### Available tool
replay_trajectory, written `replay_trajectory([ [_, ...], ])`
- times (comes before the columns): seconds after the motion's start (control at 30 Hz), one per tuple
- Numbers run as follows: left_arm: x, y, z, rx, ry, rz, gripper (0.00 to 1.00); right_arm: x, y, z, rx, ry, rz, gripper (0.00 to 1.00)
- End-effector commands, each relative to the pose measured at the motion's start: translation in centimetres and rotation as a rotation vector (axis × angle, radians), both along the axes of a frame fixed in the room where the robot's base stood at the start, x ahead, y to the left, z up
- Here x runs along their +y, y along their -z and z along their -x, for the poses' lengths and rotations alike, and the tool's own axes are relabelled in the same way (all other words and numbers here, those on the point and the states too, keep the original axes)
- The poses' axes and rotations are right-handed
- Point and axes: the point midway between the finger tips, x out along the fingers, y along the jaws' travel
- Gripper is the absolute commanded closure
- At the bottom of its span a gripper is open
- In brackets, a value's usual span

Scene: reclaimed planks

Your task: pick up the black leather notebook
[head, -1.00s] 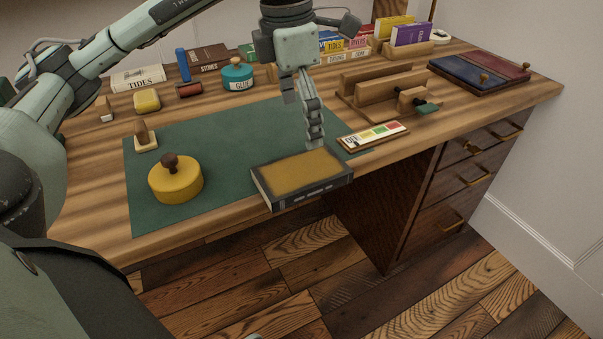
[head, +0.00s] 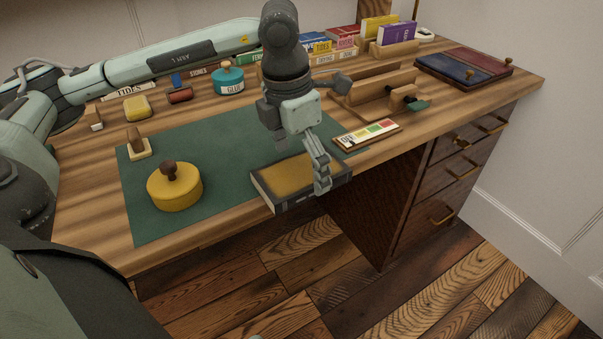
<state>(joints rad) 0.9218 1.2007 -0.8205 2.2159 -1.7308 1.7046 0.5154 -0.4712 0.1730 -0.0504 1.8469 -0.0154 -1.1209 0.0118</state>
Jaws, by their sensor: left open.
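A thick dark book with a mustard panel on top (head: 283,181), the only black-covered book I can make out, lies flat at the front edge of the green mat (head: 215,140). It reaches slightly past the desk's front edge, and its spine faces me. I take it for the black notebook; leather cannot be made out. My left gripper (head: 322,185) is open and points down at the book's right part, hiding some of it. I cannot tell whether the fingers touch it. My right gripper is not in view.
A yellow round pot with a brown knob (head: 174,192) stands left of the book. A label strip (head: 367,134) lies to the right, before a wooden rack (head: 375,95). A tray with blue and red covers (head: 465,68) is farther right. The mat's middle is clear.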

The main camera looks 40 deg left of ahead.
Motion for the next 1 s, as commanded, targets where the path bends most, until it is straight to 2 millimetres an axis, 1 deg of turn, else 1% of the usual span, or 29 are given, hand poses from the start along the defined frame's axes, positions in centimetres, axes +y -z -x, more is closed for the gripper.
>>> replay_trajectory([
  [0.23,0.0,0.2,-0.04,0.0,0.0,0.0,0.0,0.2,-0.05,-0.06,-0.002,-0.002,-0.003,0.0],
  [0.6,0.0,0.18,-0.03,0.0,0.001,0.0,0.46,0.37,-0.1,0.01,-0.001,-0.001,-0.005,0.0],
  [0.67,-0.01,0.17,-0.04,0.0,0.001,0.0,0.53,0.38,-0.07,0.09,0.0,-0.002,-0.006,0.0],
  [0.7,0.0,0.13,-0.06,-0.001,0.001,0.0,0.55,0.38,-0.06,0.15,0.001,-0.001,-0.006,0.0],
  [1.0,-0.01,-0.2,-0.09,-0.002,0.001,0.0,0.56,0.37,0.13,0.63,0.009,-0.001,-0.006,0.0],
])
